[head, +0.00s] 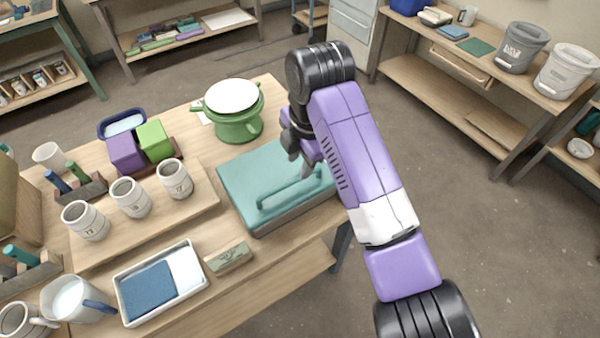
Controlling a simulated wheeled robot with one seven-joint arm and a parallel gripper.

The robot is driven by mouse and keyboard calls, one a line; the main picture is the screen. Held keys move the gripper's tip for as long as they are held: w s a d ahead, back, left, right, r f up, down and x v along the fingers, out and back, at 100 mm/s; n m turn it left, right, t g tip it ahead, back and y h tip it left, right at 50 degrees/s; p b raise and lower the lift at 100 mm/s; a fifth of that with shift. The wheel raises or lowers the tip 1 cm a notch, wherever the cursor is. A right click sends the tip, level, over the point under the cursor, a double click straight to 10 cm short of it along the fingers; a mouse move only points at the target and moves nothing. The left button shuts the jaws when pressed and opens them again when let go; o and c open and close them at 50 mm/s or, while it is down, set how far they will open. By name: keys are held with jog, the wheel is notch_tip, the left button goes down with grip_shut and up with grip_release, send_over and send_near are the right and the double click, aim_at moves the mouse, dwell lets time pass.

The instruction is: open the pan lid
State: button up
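A rectangular pan with grey sides (283,219) stands at the right part of the wooden table. Its flat teal lid (250,172) lies on top and looks closed. A raised teal bar handle (284,197) runs along the lid's near side. My gripper (306,172) points down over the right part of the lid, just behind the handle's right end. My arm hides the pan's right edge. The fingers are small and partly hidden, so I cannot tell their opening or whether they touch the lid.
A green pot with a white top (236,128) stands behind the pan. Three cups stand on a wooden board (172,222) to the left. A small block (229,258) and a white tray (198,275) are in front. Floor (470,260) is clear right of the table.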

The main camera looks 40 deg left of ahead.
aim_at(295, 179)
jog(key=shift+w+a+f+p, duration=0.15)
jog(key=shift+a+f, duration=0.1)
jog(key=shift+f, duration=0.85)
jog(key=shift+a+f+p, duration=0.2)
jog(key=shift+f, duration=0.95)
jog(key=shift+w+a+f+p, duration=0.15)
jog(key=shift+a+f, duration=0.1)
jog(key=shift+f, duration=0.85)
jog(key=shift+s, duration=0.1)
jog(key=shift+c, duration=0.2)
grip_shut()
